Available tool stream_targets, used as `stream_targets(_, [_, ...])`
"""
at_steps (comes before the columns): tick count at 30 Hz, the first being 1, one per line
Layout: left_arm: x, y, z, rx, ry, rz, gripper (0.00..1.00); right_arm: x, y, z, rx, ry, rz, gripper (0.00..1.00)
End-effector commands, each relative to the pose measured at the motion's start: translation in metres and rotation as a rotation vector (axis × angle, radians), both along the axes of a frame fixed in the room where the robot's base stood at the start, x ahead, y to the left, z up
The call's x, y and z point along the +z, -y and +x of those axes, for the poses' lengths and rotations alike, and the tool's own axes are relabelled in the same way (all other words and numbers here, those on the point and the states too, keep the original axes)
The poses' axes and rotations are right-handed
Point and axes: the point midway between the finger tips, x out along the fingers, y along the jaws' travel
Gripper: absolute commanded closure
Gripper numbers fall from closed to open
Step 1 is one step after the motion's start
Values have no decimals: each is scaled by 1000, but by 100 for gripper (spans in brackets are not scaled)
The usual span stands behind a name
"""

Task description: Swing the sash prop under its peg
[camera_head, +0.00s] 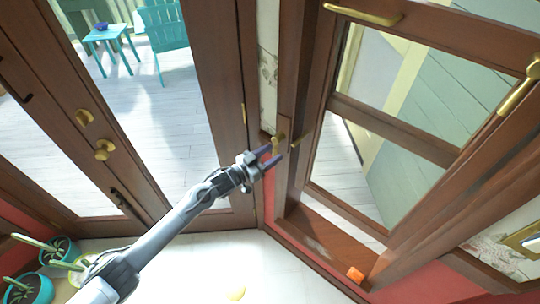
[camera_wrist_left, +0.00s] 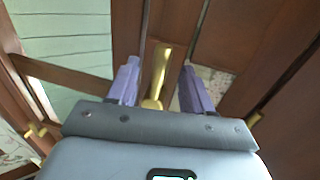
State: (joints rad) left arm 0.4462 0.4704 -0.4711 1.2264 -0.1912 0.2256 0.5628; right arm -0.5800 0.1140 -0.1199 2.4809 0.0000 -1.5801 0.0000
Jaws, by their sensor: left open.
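A small brass fitting (camera_head: 279,141), which looks like the sash prop, is mounted on the dark wooden frame left of the window. In the left wrist view it is a long brass lever (camera_wrist_left: 160,72) with a rounded lower end. My left gripper (camera_head: 271,154) is open at this fitting. The wrist view shows the lever between its two purple fingers, with gaps on both sides. I cannot tell how deep the fingers reach. A thin brass pin (camera_head: 295,145) sits just right of the fitting; I cannot tell if it is the peg. My right gripper is not in view.
The wooden window sash (camera_head: 395,133) stands right of my gripper, with a brass handle (camera_head: 365,14) and another brass fitting (camera_head: 515,95). A glazed door with a brass knob (camera_head: 104,149) is at left. Potted plants (camera_head: 60,250) stand lower left.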

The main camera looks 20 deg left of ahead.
Motion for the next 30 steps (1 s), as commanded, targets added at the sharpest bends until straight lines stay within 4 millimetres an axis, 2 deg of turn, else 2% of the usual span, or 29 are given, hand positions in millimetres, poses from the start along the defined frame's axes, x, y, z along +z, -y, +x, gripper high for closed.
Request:
stream_targets(9, [0,1,1,-1,0,0,51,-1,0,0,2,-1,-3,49])
stream_targets(19, [0,1,1,-1,0,0,100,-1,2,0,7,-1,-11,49])
stream_targets(30, [0,2,1,-1,-3,-10,100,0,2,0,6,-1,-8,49])
